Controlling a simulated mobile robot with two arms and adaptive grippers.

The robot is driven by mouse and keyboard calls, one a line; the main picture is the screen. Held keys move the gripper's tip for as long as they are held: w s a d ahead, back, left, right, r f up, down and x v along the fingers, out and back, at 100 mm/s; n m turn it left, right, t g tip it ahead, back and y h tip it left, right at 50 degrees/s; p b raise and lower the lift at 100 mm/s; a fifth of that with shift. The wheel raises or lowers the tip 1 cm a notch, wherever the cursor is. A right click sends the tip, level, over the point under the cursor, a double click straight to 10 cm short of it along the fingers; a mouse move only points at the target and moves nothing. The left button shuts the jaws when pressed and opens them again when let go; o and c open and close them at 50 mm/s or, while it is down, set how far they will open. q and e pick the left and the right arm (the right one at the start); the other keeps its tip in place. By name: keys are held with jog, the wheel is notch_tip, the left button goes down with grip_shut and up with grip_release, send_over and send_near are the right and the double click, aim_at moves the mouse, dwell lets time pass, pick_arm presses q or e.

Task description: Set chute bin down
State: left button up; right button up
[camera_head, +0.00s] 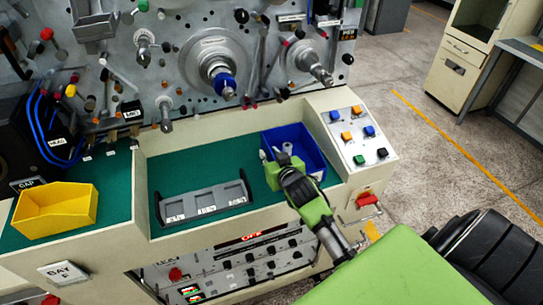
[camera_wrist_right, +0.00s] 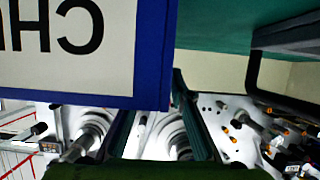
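The chute bin appears to be the blue bin (camera_head: 310,151), standing at the right end of the green-floored recess in the console. In the right wrist view its blue wall (camera_wrist_right: 168,50) is close, with a white label whose dark letters are upside down and cut off. My right gripper (camera_head: 276,154) is at the bin's left side. Its fingers look spread apart, one outside the left wall and one seemingly over the inside. In the wrist view the fingers (camera_wrist_right: 155,110) stand apart below the bin's edge; the bin hides part of them. My left gripper is out of view.
A grey slotted tray (camera_head: 205,203) lies left of the bin on the green floor (camera_head: 165,170). A yellow bin (camera_head: 55,210) stands at far left. The button panel (camera_head: 357,135) adjoins on the right. Spindles (camera_head: 225,85) project from the machine face behind.

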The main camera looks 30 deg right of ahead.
jog(key=shift+s+a+r, duration=0.1)
jog(key=shift+s+r, duration=0.1)
jog(key=shift+s, duration=0.3)
jog(key=b+v, duration=0.2)
jog(key=v, duration=0.9)
